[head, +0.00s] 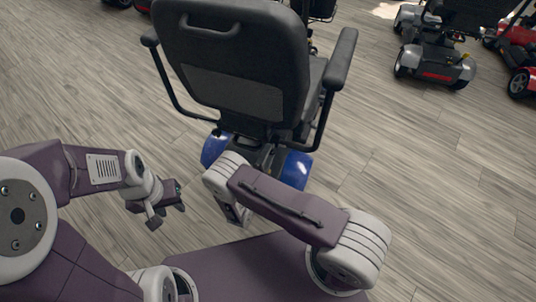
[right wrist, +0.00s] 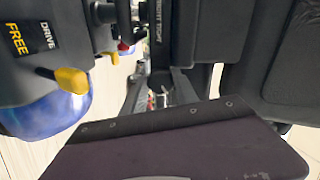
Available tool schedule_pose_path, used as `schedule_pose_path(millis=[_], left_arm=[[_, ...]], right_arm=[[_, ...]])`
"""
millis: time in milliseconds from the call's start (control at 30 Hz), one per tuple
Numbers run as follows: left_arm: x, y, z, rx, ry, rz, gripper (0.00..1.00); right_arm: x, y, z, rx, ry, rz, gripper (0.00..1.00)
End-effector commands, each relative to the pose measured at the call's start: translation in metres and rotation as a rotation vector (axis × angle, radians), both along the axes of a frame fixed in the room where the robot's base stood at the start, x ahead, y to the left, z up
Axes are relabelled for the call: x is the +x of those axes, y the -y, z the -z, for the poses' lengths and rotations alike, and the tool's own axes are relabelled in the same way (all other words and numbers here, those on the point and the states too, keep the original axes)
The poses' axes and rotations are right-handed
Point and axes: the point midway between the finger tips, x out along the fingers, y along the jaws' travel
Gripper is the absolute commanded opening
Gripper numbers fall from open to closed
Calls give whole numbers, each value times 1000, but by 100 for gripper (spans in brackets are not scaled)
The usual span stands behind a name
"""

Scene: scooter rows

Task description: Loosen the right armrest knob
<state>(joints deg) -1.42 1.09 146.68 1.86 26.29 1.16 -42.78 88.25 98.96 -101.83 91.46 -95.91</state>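A scooter seat (head: 235,60) is seen from behind in the head view, with its right armrest (head: 341,58) on the right. I cannot make out the armrest knob in the head view. In the right wrist view, a label (right wrist: 157,22) with a word ending in "MENT" and the word "TIGHT" is on a dark upright part; I cannot tell which part is the knob. My right gripper (right wrist: 160,96) is low behind the seat, its grey fingers apart with nothing clearly between them. My left gripper (head: 167,207) is open and empty over the floor, left of the scooter.
Blue rear fenders (head: 297,170) flank the scooter's back. A yellow lever (right wrist: 72,80) beside a "DRIVE FREE" label (right wrist: 30,38) is close in the right wrist view. Another scooter (head: 436,62) stands at the upper right. The wooden floor (head: 420,160) on the right is clear.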

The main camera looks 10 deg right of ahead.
Motion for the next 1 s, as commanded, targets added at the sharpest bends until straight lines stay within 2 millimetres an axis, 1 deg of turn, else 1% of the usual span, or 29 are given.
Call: schedule_pose_path(millis=[33,67,367,467,567,800,900,1000], left_arm=[[0,0,0,0,0,0,36],[0,0,0,0,0,0,36],[0,0,0,0,0,0,36],[0,0,-3,0,0,0,36],[0,0,-10,0,0,0,36],[0,0,-22,0,0,0,36],[0,0,-23,0,0,0,36],[0,0,-24,0,0,0,36]], right_arm=[[0,0,1,-1,-2,0,48],[0,0,1,-1,-2,0,56],[0,0,0,1,1,0,56],[-5,-5,-1,1,1,-4,56],[-18,-14,-3,0,0,-6,56],[-59,-43,-2,0,0,-7,56],[-69,-50,-1,1,1,-3,56],[-74,-52,0,0,0,0,56]])
